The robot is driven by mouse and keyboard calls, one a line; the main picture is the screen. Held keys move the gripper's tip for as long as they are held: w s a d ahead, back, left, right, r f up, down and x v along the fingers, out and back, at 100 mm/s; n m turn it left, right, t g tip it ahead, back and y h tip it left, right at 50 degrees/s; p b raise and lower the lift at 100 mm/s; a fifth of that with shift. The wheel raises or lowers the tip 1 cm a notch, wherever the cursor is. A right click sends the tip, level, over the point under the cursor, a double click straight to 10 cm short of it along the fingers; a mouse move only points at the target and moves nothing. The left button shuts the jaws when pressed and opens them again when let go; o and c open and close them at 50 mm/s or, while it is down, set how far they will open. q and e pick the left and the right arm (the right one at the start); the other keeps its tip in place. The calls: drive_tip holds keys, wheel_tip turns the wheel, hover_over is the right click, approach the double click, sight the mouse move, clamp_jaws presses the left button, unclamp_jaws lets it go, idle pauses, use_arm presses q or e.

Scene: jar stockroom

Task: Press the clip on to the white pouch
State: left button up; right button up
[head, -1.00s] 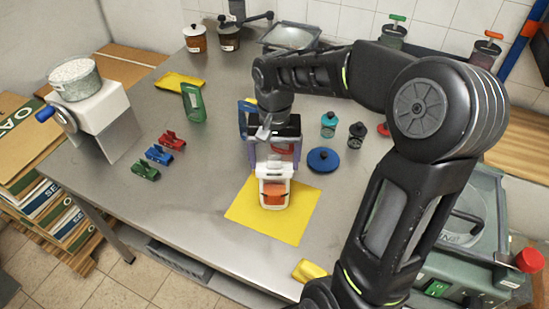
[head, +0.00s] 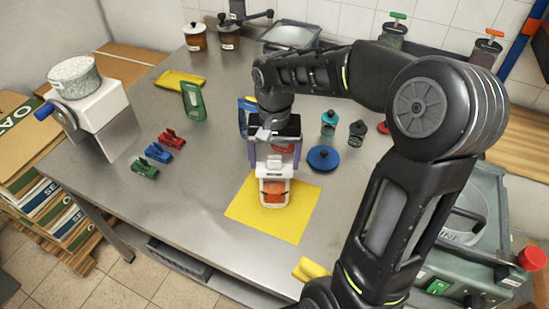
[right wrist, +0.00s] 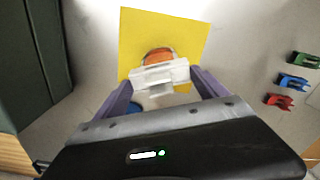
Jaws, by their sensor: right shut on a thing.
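The white pouch (head: 274,198) with an orange front stands on a yellow mat (head: 305,205). In the right wrist view its orange part (right wrist: 158,54) shows beyond the clip. My right gripper (head: 275,168), with purple fingers, is shut on a white clip (right wrist: 160,76). The clip is at the pouch's top edge; I cannot tell whether it grips the pouch. The gripper hides part of the pouch's far side. My left gripper is not in view.
Red (head: 171,139), blue (head: 158,153) and green (head: 145,169) clips lie to the left. A green pouch (head: 193,101) stands behind them. A blue lid (head: 323,159) and small jars are right of the gripper.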

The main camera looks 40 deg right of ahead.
idle(0.4)
drive_tip(key=o, duration=1.2)
drive_tip(key=shift+r+p, duration=2.65)
drive_tip(key=shift+r, duration=0.8)
drive_tip(key=shift+c, duration=0.2)
clamp_jaws()
